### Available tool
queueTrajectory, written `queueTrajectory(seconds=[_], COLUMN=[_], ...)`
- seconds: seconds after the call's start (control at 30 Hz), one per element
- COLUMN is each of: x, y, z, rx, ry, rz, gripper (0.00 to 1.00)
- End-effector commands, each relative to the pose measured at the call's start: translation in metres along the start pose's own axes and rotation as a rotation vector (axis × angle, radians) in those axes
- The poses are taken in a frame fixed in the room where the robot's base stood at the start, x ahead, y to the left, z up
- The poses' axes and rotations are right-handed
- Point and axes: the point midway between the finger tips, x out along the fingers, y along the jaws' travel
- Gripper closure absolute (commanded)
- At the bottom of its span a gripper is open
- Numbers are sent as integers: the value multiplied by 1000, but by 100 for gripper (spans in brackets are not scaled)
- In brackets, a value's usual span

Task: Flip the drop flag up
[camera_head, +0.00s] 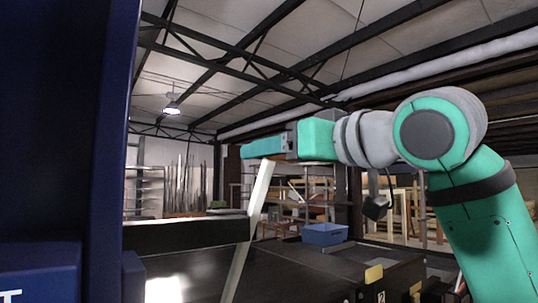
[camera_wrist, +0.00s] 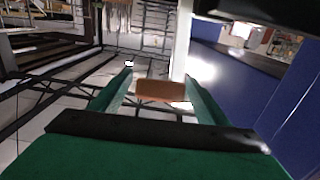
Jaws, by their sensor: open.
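My gripper (camera_head: 246,149) reaches left across the head view, close to the top of a pale slanted bar (camera_head: 258,195). In the wrist view my gripper (camera_wrist: 158,75) has its two green fingers apart. A flat orange-brown piece (camera_wrist: 160,91) shows between the fingers; I cannot tell whether it is the drop flag or whether a finger touches it. The pale bar (camera_wrist: 182,40) stands just beyond the right finger there. No drop flag can be made out for certain in the head view.
A large dark blue housing (camera_head: 60,130) fills the left of the head view; blue panels (camera_wrist: 240,95) also show at right in the wrist view. A dark horizontal beam (camera_head: 185,233) lies below my gripper. A blue bin (camera_head: 325,234) stands farther back, before shelves.

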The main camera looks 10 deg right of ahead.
Motion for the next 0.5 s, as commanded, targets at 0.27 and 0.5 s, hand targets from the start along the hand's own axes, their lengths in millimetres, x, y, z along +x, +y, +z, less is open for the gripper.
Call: queueTrajectory(seconds=[0.27,0.5], x=[25,28], y=[0,0], z=[0,0], rx=[1,0], ry=[1,1], rz=[0,0], gripper=[31,31])
